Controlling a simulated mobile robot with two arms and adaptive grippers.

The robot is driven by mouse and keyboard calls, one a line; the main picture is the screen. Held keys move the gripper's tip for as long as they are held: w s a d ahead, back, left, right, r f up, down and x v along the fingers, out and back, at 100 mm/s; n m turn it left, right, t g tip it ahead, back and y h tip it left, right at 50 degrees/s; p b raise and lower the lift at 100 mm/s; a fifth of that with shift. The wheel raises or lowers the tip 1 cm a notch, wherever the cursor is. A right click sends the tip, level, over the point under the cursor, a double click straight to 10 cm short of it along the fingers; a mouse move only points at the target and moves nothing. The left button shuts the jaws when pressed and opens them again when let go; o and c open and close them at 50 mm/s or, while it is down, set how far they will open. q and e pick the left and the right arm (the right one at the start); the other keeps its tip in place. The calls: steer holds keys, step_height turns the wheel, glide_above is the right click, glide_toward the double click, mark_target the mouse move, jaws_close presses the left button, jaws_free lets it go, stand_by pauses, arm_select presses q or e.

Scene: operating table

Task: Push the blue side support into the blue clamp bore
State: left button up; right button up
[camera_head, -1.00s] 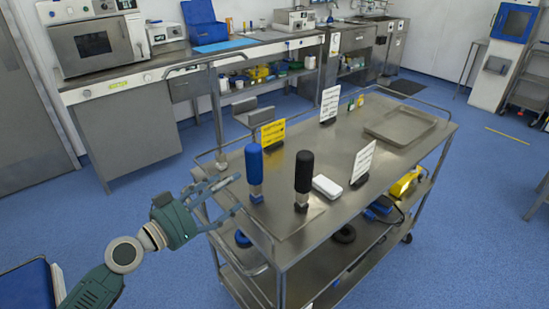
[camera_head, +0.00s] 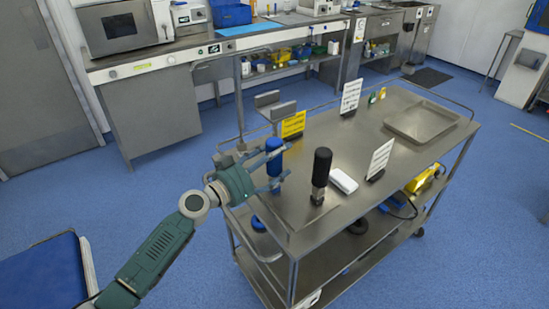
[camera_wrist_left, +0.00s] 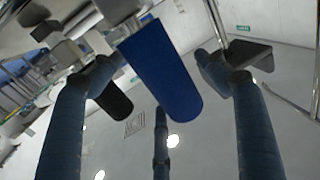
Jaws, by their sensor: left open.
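The blue side support (camera_head: 274,146), a blue padded cylinder on a metal foot, stands upright near the left end of the steel cart (camera_head: 340,225). My left gripper (camera_head: 284,165) is at it, its fingers open on either side of the cylinder. In the left wrist view the blue cylinder (camera_wrist_left: 165,80) lies between the spread fingers; I cannot tell whether they touch it. A matching black support (camera_head: 321,168) stands to the right, and it also shows in the left wrist view (camera_wrist_left: 115,100). I cannot make out the blue clamp bore. My right gripper is not in view.
A white box (camera_head: 343,181), white signs (camera_head: 380,159), a yellow sign (camera_head: 293,124) and a steel tray (camera_head: 421,121) are on the cart. A rail runs along the cart's edge. A blue pad (camera_head: 42,278) is at lower left.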

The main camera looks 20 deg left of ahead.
mark_target(276, 142)
arm_select(q)
steer(key=c, duration=1.4)
steer(key=shift+o, duration=0.2)
steer(key=shift+a+r, duration=0.1)
steer(key=shift+r, duration=0.05)
step_height(276, 142, up, 10)
steer(key=p, duration=0.4)
step_height(276, 142, up, 10)
steer(key=shift+p, duration=0.3)
